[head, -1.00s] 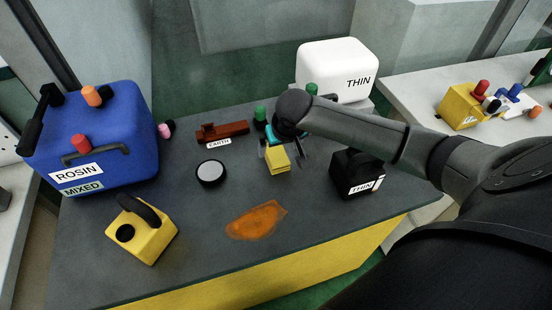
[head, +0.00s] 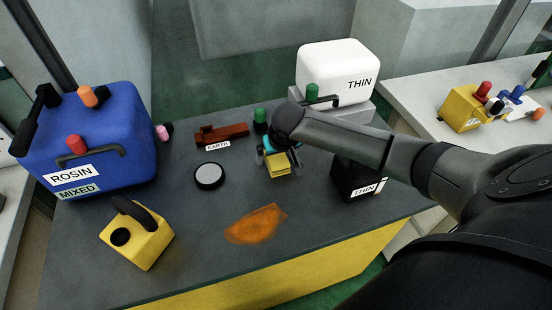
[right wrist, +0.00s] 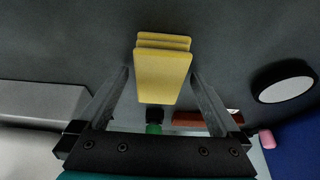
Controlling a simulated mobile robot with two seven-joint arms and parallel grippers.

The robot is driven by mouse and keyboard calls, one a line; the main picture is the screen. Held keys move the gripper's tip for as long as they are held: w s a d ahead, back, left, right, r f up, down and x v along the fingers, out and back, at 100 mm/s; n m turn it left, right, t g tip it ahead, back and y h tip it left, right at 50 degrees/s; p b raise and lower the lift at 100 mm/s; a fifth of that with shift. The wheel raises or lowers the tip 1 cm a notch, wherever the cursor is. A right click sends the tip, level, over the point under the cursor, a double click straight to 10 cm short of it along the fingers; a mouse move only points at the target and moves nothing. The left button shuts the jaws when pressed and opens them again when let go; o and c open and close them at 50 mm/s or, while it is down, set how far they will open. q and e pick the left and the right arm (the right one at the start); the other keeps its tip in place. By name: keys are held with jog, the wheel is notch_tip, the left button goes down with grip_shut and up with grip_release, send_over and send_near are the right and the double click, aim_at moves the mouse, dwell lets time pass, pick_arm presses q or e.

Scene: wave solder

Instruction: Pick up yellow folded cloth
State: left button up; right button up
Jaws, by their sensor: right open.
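The yellow folded cloth (head: 277,170) lies on the dark bench top, just below my right gripper in the head view. In the right wrist view the cloth (right wrist: 163,72) shows as a stacked, layered yellow block. My right gripper (right wrist: 160,78) is open, with one finger on each side of the cloth's near end and a visible gap on both sides. In the head view my right gripper (head: 279,157) is partly hidden by its own wrist. My left gripper is not in view.
A black THIN can (head: 350,180) stands close right of the gripper. A round tin (head: 209,175), a brown EARTH block (head: 222,133) and a green-capped bottle (head: 260,121) are nearby. An orange spill (head: 256,224) lies in front. The blue ROSIN container (head: 95,135) stands left.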

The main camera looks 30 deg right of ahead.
aim_at(276, 156)
jog(key=shift+f, duration=0.1)
jog(key=shift+c, duration=0.4)
jog(key=c, duration=1.3)
notch_tip(276, 156, up, 20)
jog(key=p, duration=0.5)
jog(key=shift+r, duration=0.2)
